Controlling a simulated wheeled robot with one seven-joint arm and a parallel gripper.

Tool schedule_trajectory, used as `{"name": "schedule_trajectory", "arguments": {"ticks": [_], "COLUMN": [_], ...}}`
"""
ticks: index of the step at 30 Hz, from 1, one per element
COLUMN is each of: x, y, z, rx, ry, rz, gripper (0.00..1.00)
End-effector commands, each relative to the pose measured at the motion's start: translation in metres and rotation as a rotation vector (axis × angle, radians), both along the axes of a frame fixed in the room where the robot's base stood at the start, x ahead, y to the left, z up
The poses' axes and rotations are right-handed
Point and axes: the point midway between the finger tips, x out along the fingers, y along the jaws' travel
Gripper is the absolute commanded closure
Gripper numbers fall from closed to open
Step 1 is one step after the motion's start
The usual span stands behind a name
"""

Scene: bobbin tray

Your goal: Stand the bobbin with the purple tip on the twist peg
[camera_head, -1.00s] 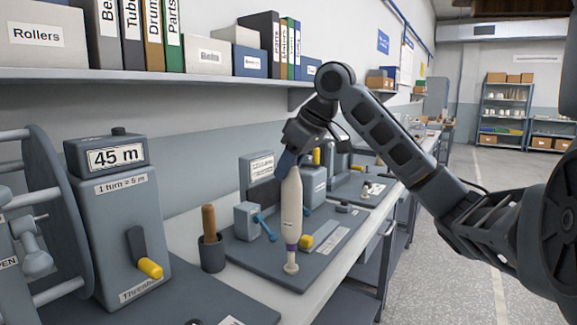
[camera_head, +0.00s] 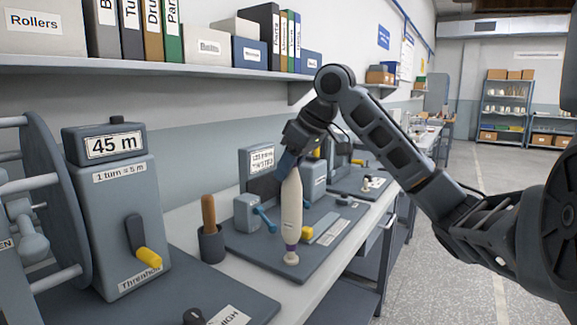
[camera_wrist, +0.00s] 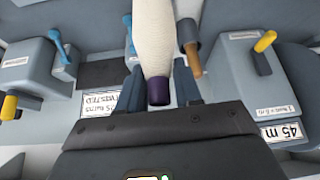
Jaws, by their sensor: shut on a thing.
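The bobbin (camera_head: 291,205) is a long cream cone, upright over the grey plate of the twist device. In the wrist view the bobbin's cream body (camera_wrist: 155,35) narrows to a purple end (camera_wrist: 158,91) between the fingers. My gripper (camera_head: 288,165) is shut on the bobbin's upper end; it also shows in the wrist view (camera_wrist: 158,95).
A dark cup with a wooden handle (camera_head: 210,245) stands left of the plate (camera_head: 262,246). A grey box with a blue lever (camera_head: 247,212) and a yellow piece (camera_head: 305,234) are close to the bobbin. The 45 m winder (camera_head: 120,215) fills the left. The aisle floor at right is clear.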

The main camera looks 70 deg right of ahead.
Motion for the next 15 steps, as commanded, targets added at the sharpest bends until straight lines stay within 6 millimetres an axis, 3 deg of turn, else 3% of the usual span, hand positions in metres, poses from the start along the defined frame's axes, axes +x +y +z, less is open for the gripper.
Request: {"name": "schedule_trajectory", "arguments": {"ticks": [15], "x": [0.0], "y": [0.0], "z": [-0.015], "rx": [0.0], "ry": [-0.001], "rz": [0.0], "gripper": [1.0]}}
